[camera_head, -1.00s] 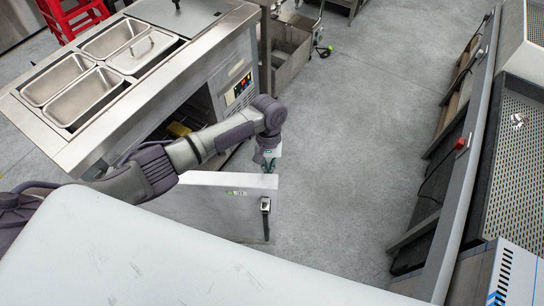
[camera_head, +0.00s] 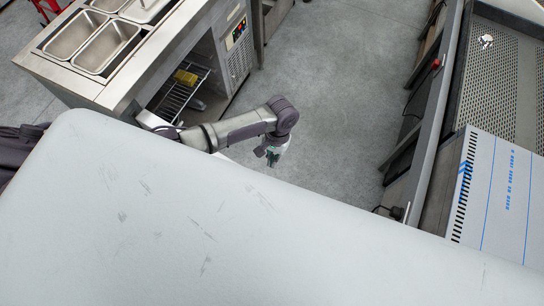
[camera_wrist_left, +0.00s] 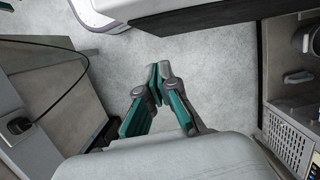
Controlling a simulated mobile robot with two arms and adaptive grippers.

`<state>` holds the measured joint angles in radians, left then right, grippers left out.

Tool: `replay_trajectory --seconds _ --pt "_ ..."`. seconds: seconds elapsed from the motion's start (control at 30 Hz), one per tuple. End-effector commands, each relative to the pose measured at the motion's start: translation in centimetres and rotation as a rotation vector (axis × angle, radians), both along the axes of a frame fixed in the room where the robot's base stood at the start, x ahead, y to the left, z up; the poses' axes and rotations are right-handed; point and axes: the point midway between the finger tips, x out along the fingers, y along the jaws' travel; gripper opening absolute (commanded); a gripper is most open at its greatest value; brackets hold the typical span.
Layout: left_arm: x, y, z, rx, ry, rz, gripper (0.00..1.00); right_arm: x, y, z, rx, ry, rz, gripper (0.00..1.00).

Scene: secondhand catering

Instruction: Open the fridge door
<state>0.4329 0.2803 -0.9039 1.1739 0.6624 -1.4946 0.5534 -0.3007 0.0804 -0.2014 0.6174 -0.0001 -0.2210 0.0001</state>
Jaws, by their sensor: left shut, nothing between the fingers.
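The fridge is a steel counter unit (camera_head: 120,92) at the upper left of the head view. Its front opening (camera_head: 185,85) is uncovered and shows a wire shelf (camera_head: 172,100) with a yellow item (camera_head: 186,77). Only a small pale strip beside my forearm may be the fridge door; the rest is hidden by the pale surface in the foreground. My left gripper (camera_head: 272,155) is in front of the opening, over the floor. In the left wrist view its fingers (camera_wrist_left: 158,72) are shut together and empty. My right gripper is not in view.
Metal pans (camera_head: 105,48) sit in the unit's top. Clear grey floor (camera_head: 335,90) lies between the unit and the counter.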

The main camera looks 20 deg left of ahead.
Motion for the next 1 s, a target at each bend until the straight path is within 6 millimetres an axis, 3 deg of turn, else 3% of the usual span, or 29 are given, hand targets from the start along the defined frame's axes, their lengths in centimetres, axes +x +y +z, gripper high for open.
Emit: replay_trajectory --seconds 0.13,0.57,1.0 --pt "-0.1 0.0 0.0 0.0 0.0 -0.01 0.0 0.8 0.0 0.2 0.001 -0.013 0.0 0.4" --pt "0.0 0.0 0.2 -0.001 0.0 -0.011 0.0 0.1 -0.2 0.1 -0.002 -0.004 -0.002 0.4" --pt "1.5 -0.2 5.8 -0.002 -0.001 -0.011 0.0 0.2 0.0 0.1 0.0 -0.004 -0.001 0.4"
